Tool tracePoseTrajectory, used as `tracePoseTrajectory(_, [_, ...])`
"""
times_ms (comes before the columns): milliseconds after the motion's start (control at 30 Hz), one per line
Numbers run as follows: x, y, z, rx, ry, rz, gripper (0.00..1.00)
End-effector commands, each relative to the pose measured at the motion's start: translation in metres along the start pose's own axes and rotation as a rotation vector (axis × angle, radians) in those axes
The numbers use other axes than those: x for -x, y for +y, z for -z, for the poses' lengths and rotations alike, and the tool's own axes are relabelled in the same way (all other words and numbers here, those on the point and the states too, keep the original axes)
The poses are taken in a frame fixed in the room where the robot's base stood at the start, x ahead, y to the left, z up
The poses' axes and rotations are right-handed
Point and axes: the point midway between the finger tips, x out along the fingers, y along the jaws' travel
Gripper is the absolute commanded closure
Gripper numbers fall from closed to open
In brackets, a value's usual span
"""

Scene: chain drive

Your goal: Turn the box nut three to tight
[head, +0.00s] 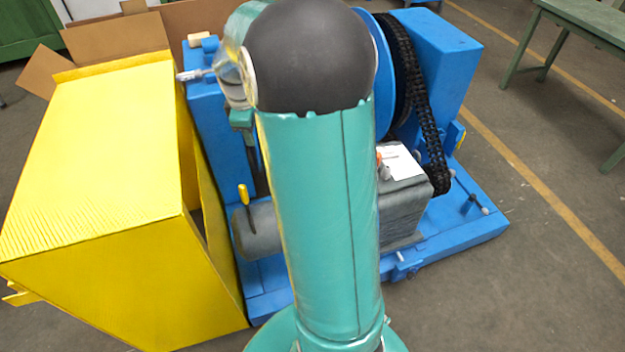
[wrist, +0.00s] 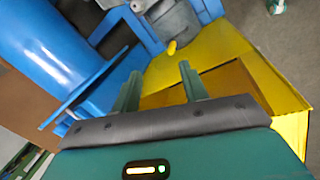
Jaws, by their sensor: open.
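I cannot pick out box nut three in either view; it may be hidden or too small. The drive with its blue base frame (head: 460,228) stands behind my arm in the head view. A grey motor-like body (head: 262,228) and a grey box-shaped housing (head: 405,212) sit on that frame. My gripper (wrist: 160,88) shows in the wrist view with its two green fingers apart and nothing between them. Beyond the fingers are the grey body (wrist: 178,22) and blue frame parts. In the head view my arm hides much of the drive's middle.
A large yellow guard (head: 95,190) stands left of the drive; it also shows in the wrist view (wrist: 215,60). A black chain (head: 420,95) runs by a big blue wheel (head: 383,75). A yellow handle (head: 244,194) stands at the grey body.

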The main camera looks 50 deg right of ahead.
Motion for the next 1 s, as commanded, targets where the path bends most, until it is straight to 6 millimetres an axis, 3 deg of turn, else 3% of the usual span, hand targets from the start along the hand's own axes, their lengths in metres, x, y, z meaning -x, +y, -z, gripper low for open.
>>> tracePoseTrajectory(33, [-0.020, 0.013, -0.009, 0.021, -0.010, 0.018, 0.56])
tracePoseTrajectory(300, [-0.116, 0.063, -0.059, 0.171, -0.027, 0.095, 0.56])
tracePoseTrajectory(500, [-0.194, 0.085, -0.107, 0.273, -0.013, 0.152, 0.56])
tracePoseTrajectory(700, [-0.267, 0.091, -0.157, 0.357, 0.016, 0.199, 0.56])
tracePoseTrajectory(800, [-0.291, 0.090, -0.174, 0.387, 0.028, 0.212, 0.56])
tracePoseTrajectory(1000, [-0.312, 0.088, -0.187, 0.411, 0.038, 0.220, 0.56])
